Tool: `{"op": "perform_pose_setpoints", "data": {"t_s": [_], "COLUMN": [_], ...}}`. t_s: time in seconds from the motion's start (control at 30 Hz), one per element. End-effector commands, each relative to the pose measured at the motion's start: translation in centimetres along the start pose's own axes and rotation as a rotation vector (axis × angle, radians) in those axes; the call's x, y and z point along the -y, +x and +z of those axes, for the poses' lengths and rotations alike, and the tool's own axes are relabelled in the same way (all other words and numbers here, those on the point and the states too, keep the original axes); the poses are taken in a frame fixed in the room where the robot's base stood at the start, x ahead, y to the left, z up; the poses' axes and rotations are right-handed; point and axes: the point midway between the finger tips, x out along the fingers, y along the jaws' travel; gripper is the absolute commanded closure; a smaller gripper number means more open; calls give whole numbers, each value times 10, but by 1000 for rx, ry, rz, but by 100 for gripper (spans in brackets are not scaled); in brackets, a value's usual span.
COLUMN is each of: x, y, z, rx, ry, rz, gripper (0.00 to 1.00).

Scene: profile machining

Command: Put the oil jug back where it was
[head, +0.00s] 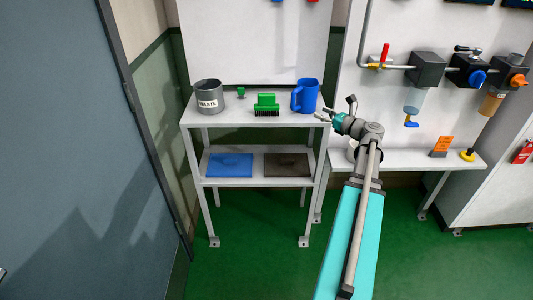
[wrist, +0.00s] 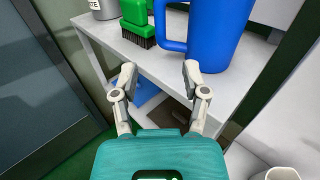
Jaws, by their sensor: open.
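A blue jug (head: 308,97) stands upright on the right end of the top board of the small white shelf stand (head: 222,118). In the wrist view the blue jug (wrist: 217,30) is close, its handle pointing left and its top cut off by the frame. My gripper (head: 322,117) is at the right front edge of the top board, just beside the jug. In the wrist view my gripper (wrist: 159,75) is open, with nothing between its fingers. The fingertips are on the near side of the jug and handle, apart from them.
A green brush (head: 266,104), a small green item (head: 241,93) and a grey waste bin (head: 209,96) stand left of the jug. Blue (head: 230,165) and dark (head: 286,165) mats lie on the lower shelf. A wall-side bench (head: 405,160) is at right.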

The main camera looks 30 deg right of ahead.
Motion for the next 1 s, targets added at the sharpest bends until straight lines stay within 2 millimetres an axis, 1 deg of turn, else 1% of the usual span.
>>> {"op": "perform_pose_setpoints", "data": {"t_s": [0.17,0.27,0.37,0.47,0.57,0.7,0.83,1.0], "x": [-5,-16,-35,-62,-92,-139,-181,-233], "y": [4,13,27,45,63,85,100,111], "z": [-2,-7,-15,-26,-40,-62,-80,-104], "rx": [-11,-36,-76,-129,-190,-267,-324,-379], "ry": [-16,-53,-118,-211,-327,-504,-669,-885], "rz": [11,37,81,147,229,363,496,681], "gripper": [42,42,42,42,42,42,42,42]}}
